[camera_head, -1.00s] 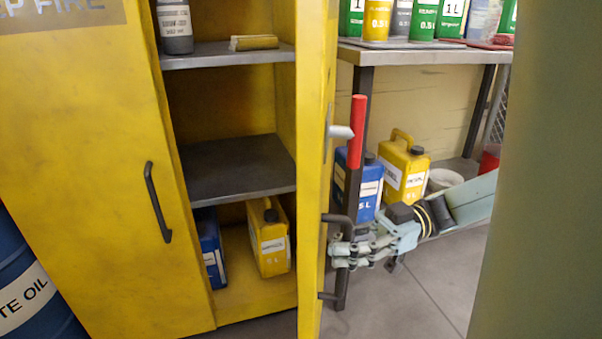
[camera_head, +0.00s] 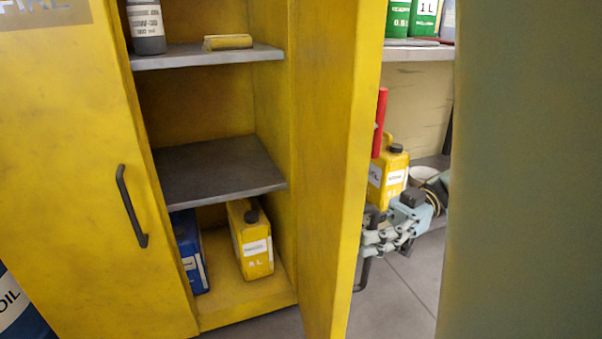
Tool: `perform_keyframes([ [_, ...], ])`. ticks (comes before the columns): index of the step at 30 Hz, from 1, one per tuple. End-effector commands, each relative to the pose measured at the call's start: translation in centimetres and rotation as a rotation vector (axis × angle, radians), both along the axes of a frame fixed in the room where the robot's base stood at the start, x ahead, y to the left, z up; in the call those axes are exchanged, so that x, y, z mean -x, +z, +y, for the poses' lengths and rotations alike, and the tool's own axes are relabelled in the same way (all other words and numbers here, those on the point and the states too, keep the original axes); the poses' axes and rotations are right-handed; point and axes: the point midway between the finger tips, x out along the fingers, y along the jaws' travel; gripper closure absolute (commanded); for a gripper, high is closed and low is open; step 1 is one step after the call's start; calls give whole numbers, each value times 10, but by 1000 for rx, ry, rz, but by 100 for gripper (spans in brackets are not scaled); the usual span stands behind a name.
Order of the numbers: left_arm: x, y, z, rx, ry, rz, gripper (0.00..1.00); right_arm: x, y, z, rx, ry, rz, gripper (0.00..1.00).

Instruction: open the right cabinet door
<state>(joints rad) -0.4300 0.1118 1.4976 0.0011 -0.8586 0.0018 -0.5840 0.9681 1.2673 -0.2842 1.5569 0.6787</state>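The yellow cabinet's right door (camera_head: 335,130) stands open, with its inner face towards me and its free edge pointing towards me. A red lever (camera_head: 380,122) shows past the door's edge on its outer side. The door's dark handle (camera_head: 361,274) is partly hidden behind that edge. My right gripper (camera_head: 374,240) is at the handle on the outer side of the door. The door edge hides part of its jointed fingers, so I cannot tell whether they are closed around the handle. My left gripper is not in view.
The left door (camera_head: 85,170) is shut, with a dark handle (camera_head: 130,205). Inside are grey shelves (camera_head: 215,172), a yellow can (camera_head: 250,240) and a blue can (camera_head: 190,250). A blue drum (camera_head: 22,315) stands at left. Beyond my gripper are another yellow can (camera_head: 389,172) and a bench (camera_head: 420,53).

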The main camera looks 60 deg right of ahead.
Motion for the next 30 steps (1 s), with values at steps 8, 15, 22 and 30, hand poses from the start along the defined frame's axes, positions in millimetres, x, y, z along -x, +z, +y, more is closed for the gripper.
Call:
perform_keyframes([
  [8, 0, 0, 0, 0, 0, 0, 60, -2, 1, -1, 0, -4, -2, 72],
  [15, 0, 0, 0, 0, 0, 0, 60, -1, 0, 0, 0, -2, -1, 64],
  [22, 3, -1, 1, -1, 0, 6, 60, 5, -1, -14, 3, -4, 0, 64],
  [30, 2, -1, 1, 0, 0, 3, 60, 22, 0, -56, 3, -6, -2, 64],
])
